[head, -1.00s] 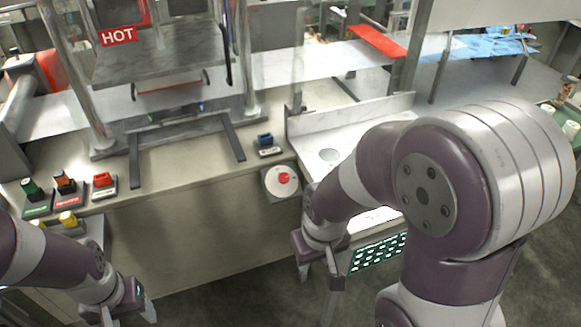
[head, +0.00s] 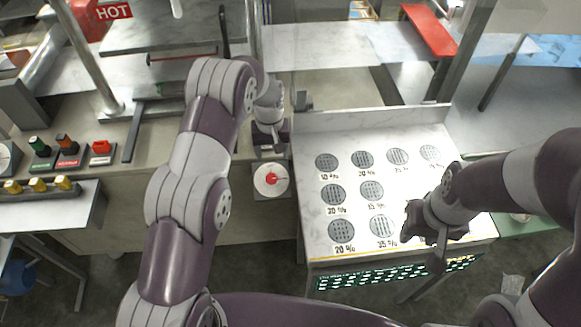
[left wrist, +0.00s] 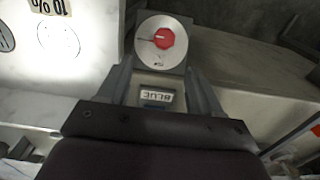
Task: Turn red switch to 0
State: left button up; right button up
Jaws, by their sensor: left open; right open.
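A red knob (head: 271,179) sits on a round white dial at the counter's front edge. It also shows in the left wrist view as a red octagonal knob (left wrist: 163,38) with a pointer line. A separate red switch (head: 101,147) stands on the counter at left. My left gripper (head: 270,140) is open, just behind the dial. No contact can be made out. My right gripper (head: 425,247) is open and empty over the marble panel's front right.
A marble panel (head: 312,220) with several round grilles and percent labels is right of the dial. A press with a HOT sign (head: 113,12) stands behind.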

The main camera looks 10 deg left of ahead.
aim_at(271, 176)
pick_arm(q)
jog(key=f, duration=0.1)
jog(key=s+a+f+p, duration=0.1)
jog(key=f, duration=0.2)
jog(key=shift+s+a, duration=0.15)
jog(key=shift+a, duration=0.25)
jog(key=f, duration=0.2)
jog(key=d+f+p, duration=0.1)
jog(key=f, duration=0.1)
jog(key=w+f+p, duration=0.1)
jog(key=f, duration=0.1)
jog(key=shift+d+f, duration=0.25)
jog(key=shift+f, duration=0.05)
jog(key=shift+s+a+f, duration=0.15)
jog(key=shift+a+f, duration=0.15)
jog(key=shift+a, duration=0.05)
jog(key=shift+d, duration=0.2)
jog(key=c, duration=0.9)
jog(key=shift+c, duration=0.8)
pick_arm(e)
jog(key=r, duration=0.3)
jog(key=shift+a+r, duration=0.15)
jog(key=shift+a, duration=0.2)
